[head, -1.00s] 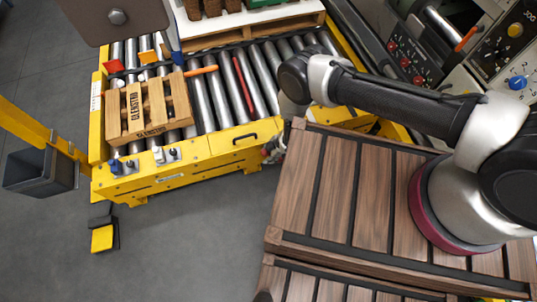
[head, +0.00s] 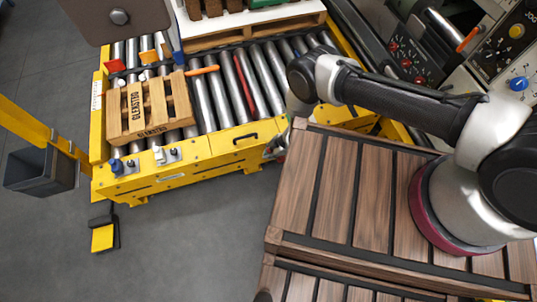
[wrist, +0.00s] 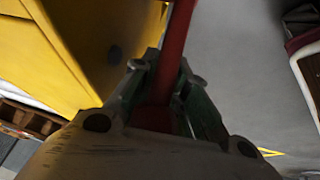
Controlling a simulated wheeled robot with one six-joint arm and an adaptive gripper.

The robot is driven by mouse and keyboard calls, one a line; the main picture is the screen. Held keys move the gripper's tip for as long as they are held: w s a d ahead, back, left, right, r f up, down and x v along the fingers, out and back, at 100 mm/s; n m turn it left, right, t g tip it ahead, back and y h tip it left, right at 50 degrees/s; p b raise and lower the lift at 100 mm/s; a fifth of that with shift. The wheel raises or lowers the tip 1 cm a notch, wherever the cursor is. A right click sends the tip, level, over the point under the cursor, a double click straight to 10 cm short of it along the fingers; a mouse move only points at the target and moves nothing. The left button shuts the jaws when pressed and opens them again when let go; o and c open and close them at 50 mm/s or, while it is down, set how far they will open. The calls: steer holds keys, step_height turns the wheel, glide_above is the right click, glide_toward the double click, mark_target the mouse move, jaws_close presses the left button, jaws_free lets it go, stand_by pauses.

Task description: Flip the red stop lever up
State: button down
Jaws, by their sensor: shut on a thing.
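The red stop lever (wrist: 176,38) shows in the wrist view as a red bar running up from between the fingers of my gripper (wrist: 165,82). My gripper is shut on it, with a finger on either side. In the head view my gripper (head: 275,150) is a small part beside the yellow conveyor frame's front edge, mostly hidden by my arm. The lever cannot be made out there. A thin red bar (head: 246,85) lies between the conveyor rollers.
The yellow conveyor frame (head: 190,178) carries a small wooden pallet (head: 117,125) at its left. Small switches (head: 160,156) sit on its front. A slatted wooden platform (head: 345,190) lies below my arm. A control panel (head: 500,60) is at upper right. Grey floor is open at lower left.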

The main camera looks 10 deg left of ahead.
steer(key=shift+w+d+r+g+y, duration=0.1)
steer(key=shift+d+g+y, duration=0.15)
steer(key=shift+d+y, duration=0.25)
steer(key=shift+w+d+r+g+y, duration=0.1)
steer(key=shift+d+g+y, duration=0.2)
steer(key=shift+d, duration=0.4)
steer(key=shift+w+d+r+m+g+y, duration=0.2)
steer(key=shift+w+d+m+g+y, duration=0.15)
steer(key=shift+d+g+y, duration=0.45)
steer(key=shift+w+d+r+t+y, duration=0.15)
steer(key=shift+w+d+t+y, duration=0.05)
steer(key=shift+t+y, duration=0.1)
steer(key=c, duration=1.4)
jaws_free()
steer(key=shift+w+a+r, duration=0.1)
steer(key=shift+a, duration=0.1)
steer(key=shift+r, duration=0.1)
steer(key=v, duration=1.2)
